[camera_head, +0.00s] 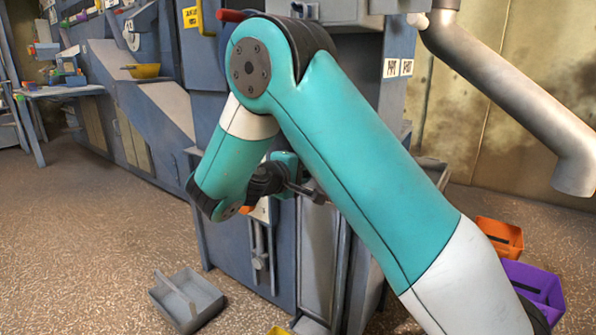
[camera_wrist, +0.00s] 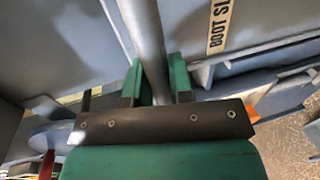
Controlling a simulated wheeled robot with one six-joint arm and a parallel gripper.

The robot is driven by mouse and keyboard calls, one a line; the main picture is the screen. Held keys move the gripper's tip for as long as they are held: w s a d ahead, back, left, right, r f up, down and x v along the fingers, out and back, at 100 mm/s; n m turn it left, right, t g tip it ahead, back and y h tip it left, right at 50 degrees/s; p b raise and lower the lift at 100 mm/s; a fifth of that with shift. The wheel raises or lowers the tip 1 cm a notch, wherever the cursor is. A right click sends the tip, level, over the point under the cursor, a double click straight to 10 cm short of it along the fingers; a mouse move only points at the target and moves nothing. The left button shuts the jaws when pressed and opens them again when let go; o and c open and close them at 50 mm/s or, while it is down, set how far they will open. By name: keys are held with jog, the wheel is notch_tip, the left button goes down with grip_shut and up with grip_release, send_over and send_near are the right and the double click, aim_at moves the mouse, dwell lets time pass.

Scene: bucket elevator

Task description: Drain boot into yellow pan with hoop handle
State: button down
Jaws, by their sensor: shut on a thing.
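My gripper (camera_wrist: 155,92) is shut on a grey round bar (camera_wrist: 146,35) in the wrist view. The bar runs up between the two green fingers, beside a label reading "BOOT SL…" (camera_wrist: 219,22), cut off by the frame. In the head view my gripper (camera_head: 306,191) is at the front of the blue-grey machine housing (camera_head: 228,232), partly hidden by my arm. A yellow edge (camera_head: 279,331) shows at the bottom of the head view, mostly out of frame. I cannot tell whether it is the pan or whether it has a hoop handle. The boot's inside is not visible.
An orange bin (camera_head: 499,237) and a purple bin (camera_head: 535,287) stand at the right. A yellow bowl (camera_head: 144,71) sits at the back left. The left floor is mostly open. A grey pipe (camera_head: 510,100) slants down at right.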

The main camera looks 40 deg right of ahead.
jog(key=shift+r, duration=0.2)
jog(key=c, duration=1)
grip_release()
jog(key=shift+p+v, duration=6.2)
jog(key=shift+v, duration=2.45)
jog(key=shift+f, duration=0.15)
